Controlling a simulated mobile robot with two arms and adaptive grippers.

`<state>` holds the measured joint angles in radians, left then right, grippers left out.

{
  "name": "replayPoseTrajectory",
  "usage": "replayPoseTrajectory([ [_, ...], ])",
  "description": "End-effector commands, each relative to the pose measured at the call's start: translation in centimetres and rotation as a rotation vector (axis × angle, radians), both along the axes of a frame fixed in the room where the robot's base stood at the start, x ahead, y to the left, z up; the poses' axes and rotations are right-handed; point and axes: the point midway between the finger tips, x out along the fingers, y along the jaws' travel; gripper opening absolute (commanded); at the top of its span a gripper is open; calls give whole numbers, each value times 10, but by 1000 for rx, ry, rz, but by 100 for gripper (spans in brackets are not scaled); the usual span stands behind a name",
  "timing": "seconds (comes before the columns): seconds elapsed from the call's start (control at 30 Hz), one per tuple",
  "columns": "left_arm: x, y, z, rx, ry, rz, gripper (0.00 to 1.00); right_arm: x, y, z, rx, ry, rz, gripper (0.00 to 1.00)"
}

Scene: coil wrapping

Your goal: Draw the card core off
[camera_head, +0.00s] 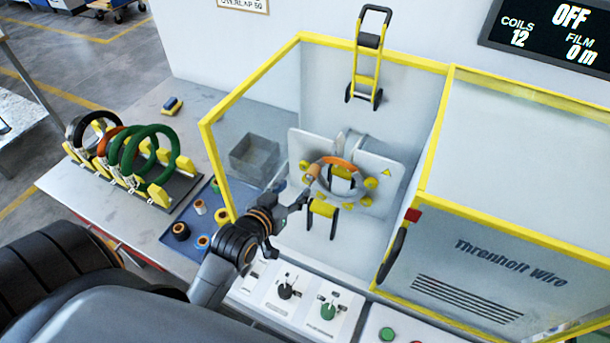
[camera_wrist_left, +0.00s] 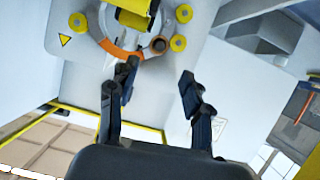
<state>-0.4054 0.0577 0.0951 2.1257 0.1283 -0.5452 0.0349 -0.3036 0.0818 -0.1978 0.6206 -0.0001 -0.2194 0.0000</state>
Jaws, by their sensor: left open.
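The card core (camera_head: 312,172) looks like a short brown tube at the left side of the grey ring (camera_head: 325,192) on the wrapping machine. In the left wrist view the card core (camera_wrist_left: 158,45) shows nearly end-on, beside an orange arc (camera_wrist_left: 120,49) on the ring. My left gripper (camera_head: 294,193) is in front of the machine, just below and left of the core in the head view. In the wrist view its two fingers (camera_wrist_left: 159,72) are spread and empty, with the core beyond the gap between them. My right gripper is not in view.
Yellow rollers (camera_head: 370,184) surround the ring, before a pale plate (camera_head: 384,205). A yellow-framed guard (camera_head: 202,150) encloses the machine. A grey bin (camera_head: 254,157) stands inside at left. A blue tray (camera_head: 186,222) with small rolls and a rack of coils (camera_head: 150,160) lie further left.

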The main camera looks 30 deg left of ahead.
Motion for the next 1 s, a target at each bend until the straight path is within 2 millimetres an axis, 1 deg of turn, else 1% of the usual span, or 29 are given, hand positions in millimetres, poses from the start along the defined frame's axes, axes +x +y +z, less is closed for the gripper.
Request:
replayPoseTrajectory([
  [0.03,11,0,-1,0,-1,0,49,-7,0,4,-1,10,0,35],
  [0.1,24,0,-7,0,0,0,49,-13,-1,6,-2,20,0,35],
  [0.17,35,0,-11,0,-1,-1,49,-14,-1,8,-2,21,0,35],
  [0.3,57,1,-21,0,0,-1,49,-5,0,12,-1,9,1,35],
  [0.4,69,1,-27,0,1,-1,49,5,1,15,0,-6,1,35],
  [0.5,78,2,-31,0,1,-1,49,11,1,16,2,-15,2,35],
  [0.7,85,2,-35,0,2,-1,49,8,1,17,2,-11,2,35],
  [0.93,85,2,-35,0,1,-1,49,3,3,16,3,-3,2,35],
  [0.97,85,2,-35,0,1,-1,45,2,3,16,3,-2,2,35],
  [1.0,85,2,-35,0,1,-1,37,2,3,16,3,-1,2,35],
])
